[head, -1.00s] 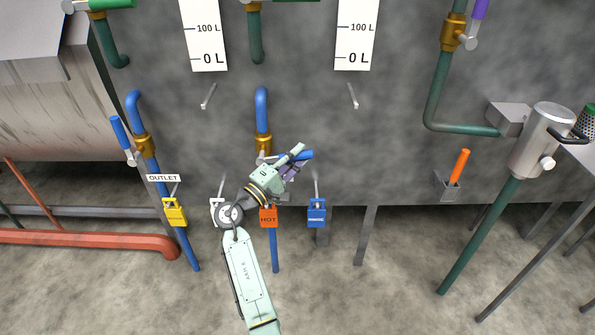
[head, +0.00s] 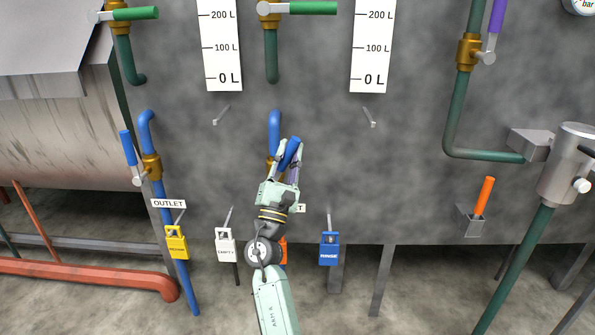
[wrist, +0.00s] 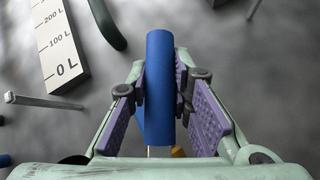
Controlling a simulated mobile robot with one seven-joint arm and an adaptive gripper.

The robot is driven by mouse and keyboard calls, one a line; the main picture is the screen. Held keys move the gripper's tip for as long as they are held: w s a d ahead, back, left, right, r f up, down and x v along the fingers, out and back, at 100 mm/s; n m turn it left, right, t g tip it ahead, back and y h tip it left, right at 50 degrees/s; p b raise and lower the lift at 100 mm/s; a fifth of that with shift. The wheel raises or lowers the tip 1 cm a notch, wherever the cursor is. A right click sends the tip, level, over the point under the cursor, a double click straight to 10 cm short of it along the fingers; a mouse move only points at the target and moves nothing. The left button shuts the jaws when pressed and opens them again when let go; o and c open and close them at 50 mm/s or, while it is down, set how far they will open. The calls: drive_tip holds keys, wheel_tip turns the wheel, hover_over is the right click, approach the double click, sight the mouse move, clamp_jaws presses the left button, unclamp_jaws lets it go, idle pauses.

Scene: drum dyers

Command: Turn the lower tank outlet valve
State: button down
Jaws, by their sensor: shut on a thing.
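The blue valve handle (head: 291,150) belongs to the brass valve (head: 270,166) on the middle blue pipe (head: 274,122), low on the grey tank wall. It points up and slightly right. My gripper (head: 287,160) is shut on it. In the wrist view the blue handle (wrist: 160,85) stands between the two purple finger pads of my gripper (wrist: 162,92), one on each side. A bit of brass (wrist: 178,152) shows below it. My gripper hides most of the valve body and most of a label behind it.
Yellow (head: 177,242), white (head: 226,246) and blue (head: 329,248) padlock tags hang below; an orange one is mostly hidden by my arm. Another blue-handled valve (head: 150,167) is at left, with an OUTLET label (head: 169,203). An orange handle (head: 484,195) is at right.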

drive_tip(key=n+y, duration=0.2)
drive_tip(key=a+n+t+y+b, duration=0.1)
drive_tip(key=n+y, duration=0.1)
drive_tip(key=a+n+y, duration=0.1)
drive_tip(key=n+y, duration=0.1)
drive_tip(key=shift+r+b, duration=0.2)
drive_tip(key=shift+b, duration=0.2)
drive_tip(key=shift+a+r+n+y+b, duration=0.15)
drive_tip(key=shift+a+n+y, duration=0.25)
drive_tip(key=shift+n+y, duration=0.75)
drive_tip(key=shift+a+n+y+b, duration=0.3)
drive_tip(key=shift+a+n+y, duration=0.15)
drive_tip(key=shift+n+y, duration=0.7)
drive_tip(key=shift+a+r+n+y+b, duration=0.15)
drive_tip(key=shift+a+n+y, duration=0.25)
drive_tip(key=shift+n+y, duration=0.75)
drive_tip(key=shift+n, duration=0.25)
drive_tip(key=c, duration=1.4)
unclamp_jaws()
drive_tip(key=shift+a, duration=0.1)
drive_tip(key=shift+c, duration=0.2)
drive_tip(key=shift+f, duration=0.1)
drive_tip(key=v, duration=0.7)
drive_tip(key=shift+s, duration=0.35)
drive_tip(key=shift+s+f, duration=0.1)
